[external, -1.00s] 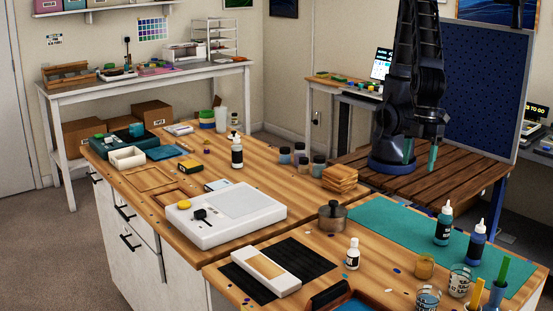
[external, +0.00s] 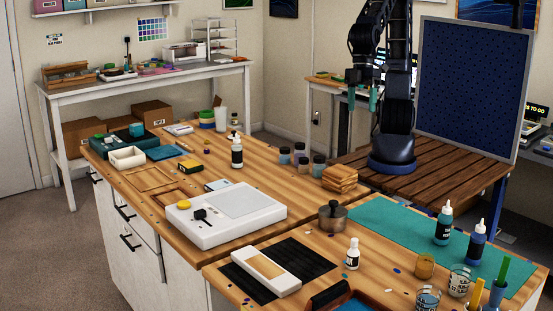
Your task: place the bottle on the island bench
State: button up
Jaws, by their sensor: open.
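My gripper (external: 362,98) has teal fingertips and hangs open and empty, high above the far side of the benches. Several bottles stand upright, and the frames do not show which one the task means. On the nearer wooden bench (external: 378,276) stand a small white bottle (external: 352,255), a teal bottle (external: 443,225) and a blue bottle (external: 477,243). My gripper is well apart from all of them. Which bench is the island bench is not marked.
A blue perforated board (external: 470,90) stands behind my arm.

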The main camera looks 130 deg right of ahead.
jog(key=s+d+r+t+h, duration=0.2)
jog(key=s+d+r, duration=0.1)
jog(key=s+d, duration=0.8)
jog(key=shift+s+d+r, duration=0.4)
